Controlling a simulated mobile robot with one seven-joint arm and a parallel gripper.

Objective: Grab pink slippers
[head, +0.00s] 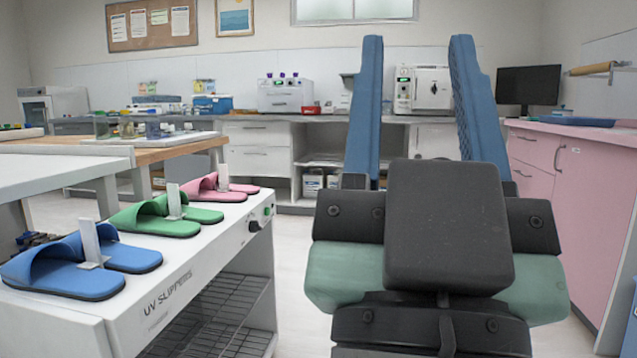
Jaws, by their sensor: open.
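The pair of pink slippers (213,187) lies on the far end of the white cabinet marked "UV SLIPPERS" (235,237), at left. A thin white upright plate stands between the two slippers. The rear pink slipper is partly hidden by the front one. My gripper (418,42) is in the right half of the view, with two long blue fingers wide apart and nothing between them. It is well to the right of the slippers and apart from them.
Green slippers (155,221) and blue slippers (68,280) stand nearer on the same cabinet, each pair with a white plate. A wooden-sided bench (180,146) is behind at left. A pink cabinet (580,200) stands at right. Pale floor (298,230) shows between.

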